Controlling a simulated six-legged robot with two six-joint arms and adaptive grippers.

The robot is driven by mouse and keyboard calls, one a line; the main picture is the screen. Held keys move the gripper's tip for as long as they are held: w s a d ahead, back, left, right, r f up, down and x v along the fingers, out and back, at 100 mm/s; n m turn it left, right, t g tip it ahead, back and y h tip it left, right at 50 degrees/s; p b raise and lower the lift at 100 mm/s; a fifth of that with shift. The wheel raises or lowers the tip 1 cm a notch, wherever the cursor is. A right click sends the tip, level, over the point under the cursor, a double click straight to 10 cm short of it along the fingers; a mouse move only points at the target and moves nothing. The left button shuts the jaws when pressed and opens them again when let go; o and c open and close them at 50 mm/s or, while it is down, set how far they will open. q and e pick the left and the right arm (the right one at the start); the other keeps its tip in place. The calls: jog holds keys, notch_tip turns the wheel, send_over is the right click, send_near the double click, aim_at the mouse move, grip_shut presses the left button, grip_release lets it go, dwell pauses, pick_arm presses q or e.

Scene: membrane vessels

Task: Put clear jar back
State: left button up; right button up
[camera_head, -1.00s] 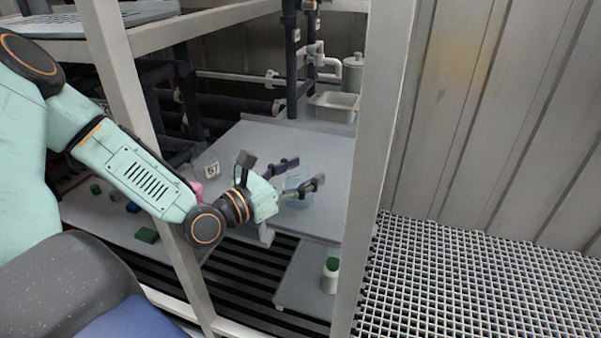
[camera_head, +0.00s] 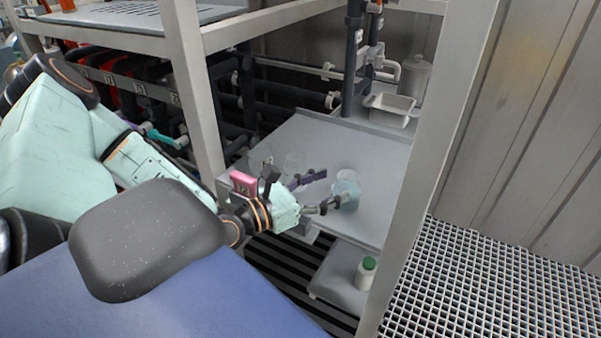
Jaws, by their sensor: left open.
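A pale blue, see-through jar (camera_head: 346,190) stands upright on the grey table (camera_head: 375,160), near its front part. My left gripper (camera_head: 329,190) comes in from the left, low over the table, with its dark fingers spread open. The jar is just to the right of the fingertips. The lower finger overlaps the jar's left side in the picture, and I cannot tell whether they touch. Fainter clear vessels (camera_head: 293,161) show behind the gripper at the table's left side. My right gripper is not in view.
A pink block (camera_head: 243,183) with a label is by my left wrist. A white bottle with a green cap (camera_head: 366,273) stands on a lower shelf. A white tray (camera_head: 390,109) is at the back. Frame posts (camera_head: 430,170) flank the opening. The table's right part is clear.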

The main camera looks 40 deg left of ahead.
pick_arm(q)
jog(key=p+v, duration=0.3)
jog(key=v, duration=0.1)
jog(key=shift+s+a+r, duration=0.15)
jog(key=shift+p+v, duration=0.55)
jog(key=shift+v, duration=0.4)
jog(key=shift+s, duration=0.1)
